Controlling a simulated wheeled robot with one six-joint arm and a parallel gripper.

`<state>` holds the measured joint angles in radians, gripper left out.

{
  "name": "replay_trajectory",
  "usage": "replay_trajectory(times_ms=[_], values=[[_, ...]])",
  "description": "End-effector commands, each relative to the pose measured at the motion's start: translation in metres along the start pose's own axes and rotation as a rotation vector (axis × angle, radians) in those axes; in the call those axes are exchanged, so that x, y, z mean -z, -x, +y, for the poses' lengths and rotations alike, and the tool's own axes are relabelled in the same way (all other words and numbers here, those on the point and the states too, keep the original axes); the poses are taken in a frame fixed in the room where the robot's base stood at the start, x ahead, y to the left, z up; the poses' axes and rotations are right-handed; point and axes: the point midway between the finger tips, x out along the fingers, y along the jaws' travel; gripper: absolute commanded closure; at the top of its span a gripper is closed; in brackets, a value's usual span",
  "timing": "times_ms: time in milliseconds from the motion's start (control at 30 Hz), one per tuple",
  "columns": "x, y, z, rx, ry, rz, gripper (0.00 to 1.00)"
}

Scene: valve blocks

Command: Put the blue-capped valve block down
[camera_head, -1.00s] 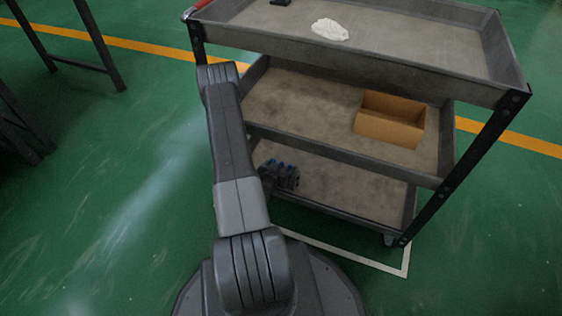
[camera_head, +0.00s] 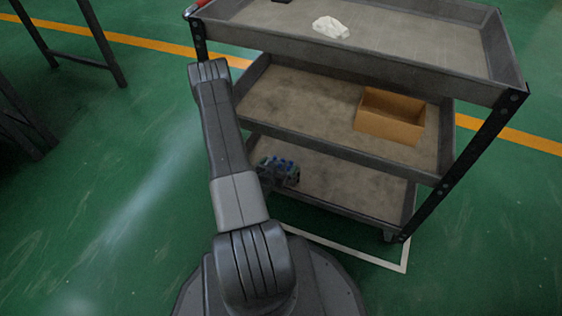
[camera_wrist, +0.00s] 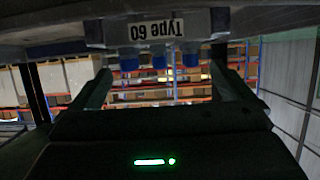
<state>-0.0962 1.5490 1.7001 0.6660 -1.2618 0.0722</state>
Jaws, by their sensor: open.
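The blue-capped valve block (camera_head: 285,173) rests at the left end of the cart's bottom shelf (camera_head: 345,192). My arm hides the area just left of it. In the wrist view, which appears upside down, the grey block (camera_wrist: 105,33) carries a "Type 60" label and a row of blue caps. My gripper (camera_wrist: 160,76) is open, its two fingers standing apart with the caps showing between their tips. Whether a finger touches the block cannot be told. In the head view my gripper is mostly hidden behind my arm.
The cart's middle shelf (camera_head: 300,110) lies above the block and holds an open cardboard box (camera_head: 390,125). The top shelf (camera_head: 410,45) holds a crumpled white cloth (camera_head: 330,27). The bottom shelf is bare right of the block. Dark table legs stand at far left.

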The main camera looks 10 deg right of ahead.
Motion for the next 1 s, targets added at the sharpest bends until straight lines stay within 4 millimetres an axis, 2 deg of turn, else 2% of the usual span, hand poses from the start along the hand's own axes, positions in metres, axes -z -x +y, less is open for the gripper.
replay_trajectory(times_ms=[33,200,400,600,1000], values=[[0.002,0.014,-0.001,0.003,0.006,-0.004,0.0],[0.002,0.051,-0.001,0.003,0.006,-0.003,0.0],[0.001,0.078,-0.001,0.002,0.003,-0.001,0.0],[0.0,0.087,0.0,0.0,0.001,-0.001,0.0],[0.0,0.087,0.0,0.0,0.0,0.0,0.0]])
